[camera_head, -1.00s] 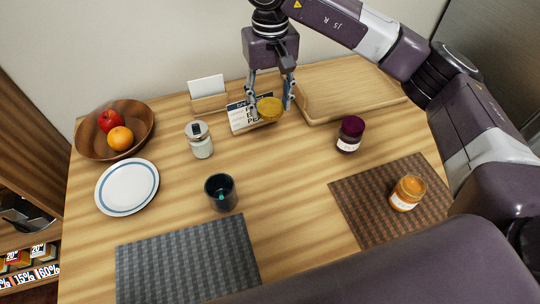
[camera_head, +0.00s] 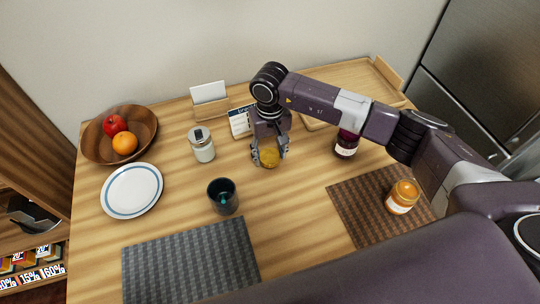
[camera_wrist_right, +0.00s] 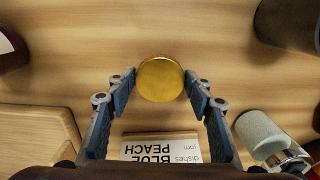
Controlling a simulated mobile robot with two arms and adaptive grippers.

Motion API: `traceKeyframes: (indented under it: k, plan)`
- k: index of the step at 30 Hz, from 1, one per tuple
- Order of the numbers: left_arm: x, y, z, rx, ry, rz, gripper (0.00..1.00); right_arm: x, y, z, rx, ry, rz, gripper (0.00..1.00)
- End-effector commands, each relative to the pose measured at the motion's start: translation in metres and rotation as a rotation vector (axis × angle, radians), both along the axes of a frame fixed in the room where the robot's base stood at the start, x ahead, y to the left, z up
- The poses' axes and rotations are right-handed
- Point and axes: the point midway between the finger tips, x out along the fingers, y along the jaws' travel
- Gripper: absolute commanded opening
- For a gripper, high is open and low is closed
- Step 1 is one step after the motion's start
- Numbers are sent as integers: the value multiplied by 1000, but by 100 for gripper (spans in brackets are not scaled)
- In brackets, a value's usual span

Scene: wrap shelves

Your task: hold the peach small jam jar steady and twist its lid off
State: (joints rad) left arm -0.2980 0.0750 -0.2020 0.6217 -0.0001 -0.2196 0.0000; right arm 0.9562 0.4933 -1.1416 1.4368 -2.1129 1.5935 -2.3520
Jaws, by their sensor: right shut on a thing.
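The peach small jam jar (camera_head: 402,197) stands upright on the brown woven mat at the right, with orange contents and a pale label. No gripper touches it. I cannot tell clearly whether its top is open. My right gripper (camera_head: 270,156) is shut on a round gold lid (camera_head: 269,157), low over the bare wood in the middle of the table. In the right wrist view the gold lid (camera_wrist_right: 160,79) sits flat between the two fingertips (camera_wrist_right: 160,90). Whether it touches the table is unclear. My left gripper is out of view.
A printed card (camera_head: 239,124) and wooden tray (camera_head: 316,122) are behind.

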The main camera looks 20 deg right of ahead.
Motion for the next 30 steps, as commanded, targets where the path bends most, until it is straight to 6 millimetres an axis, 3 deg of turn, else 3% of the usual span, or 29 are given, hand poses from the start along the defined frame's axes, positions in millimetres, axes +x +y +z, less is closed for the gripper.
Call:
traceKeyframes:
  k: [4,16,17,21,30]
  plan:
    - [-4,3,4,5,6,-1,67,-1,1,-19,1,2,0,18]
    - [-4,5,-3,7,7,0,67,0,0,-25,0,0,1,18]
    - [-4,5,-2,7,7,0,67,0,0,-25,0,0,2,49]
    - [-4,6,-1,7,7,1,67,0,0,-24,0,1,1,64]
    - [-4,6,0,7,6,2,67,0,0,-23,0,1,1,65]
